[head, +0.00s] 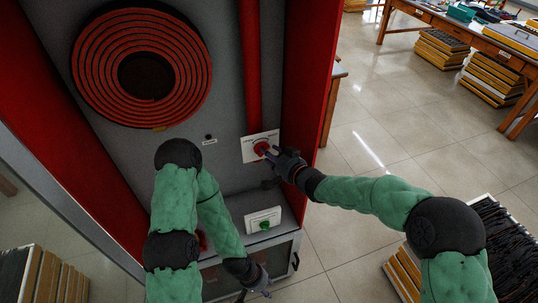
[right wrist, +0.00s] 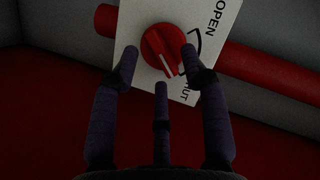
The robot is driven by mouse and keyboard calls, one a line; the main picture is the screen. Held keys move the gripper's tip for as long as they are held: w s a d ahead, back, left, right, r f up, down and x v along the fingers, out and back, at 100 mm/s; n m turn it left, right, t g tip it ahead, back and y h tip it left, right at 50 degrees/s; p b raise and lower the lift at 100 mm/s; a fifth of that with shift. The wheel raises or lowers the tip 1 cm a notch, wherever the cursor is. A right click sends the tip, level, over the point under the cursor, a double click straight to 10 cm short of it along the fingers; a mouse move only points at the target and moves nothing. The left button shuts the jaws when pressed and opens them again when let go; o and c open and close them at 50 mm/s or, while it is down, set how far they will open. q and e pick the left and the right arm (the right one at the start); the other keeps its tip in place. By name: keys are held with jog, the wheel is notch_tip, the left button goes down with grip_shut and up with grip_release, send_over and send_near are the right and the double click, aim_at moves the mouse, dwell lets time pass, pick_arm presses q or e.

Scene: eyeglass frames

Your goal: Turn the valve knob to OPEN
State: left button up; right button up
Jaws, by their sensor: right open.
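The red valve knob (head: 261,148) sits on a white plate (head: 250,155) on the cabinet's grey back wall. In the right wrist view the knob (right wrist: 160,45) has a white pointer line aimed toward the SHUT end of the printed arrow; the other end reads OPEN. My right gripper (head: 277,157) is open at the knob. In the right wrist view its fingers (right wrist: 160,65) spread around the knob, two tips at its sides and one below; contact cannot be told. My left gripper (head: 262,283) hangs low by the cabinet's lower box, away from the knob; its opening is unclear.
A coiled red hose (head: 142,68) hangs at upper left. A red pipe (head: 249,60) runs down to the plate. A second white plate with a green knob (head: 264,224) is on the box below. The red cabinet side wall (head: 308,80) stands close to my right gripper.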

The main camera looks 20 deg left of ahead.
jog(key=shift+w+a+f, duration=0.15)
jog(key=shift+w+a, duration=0.25)
jog(key=shift+a, duration=0.1)
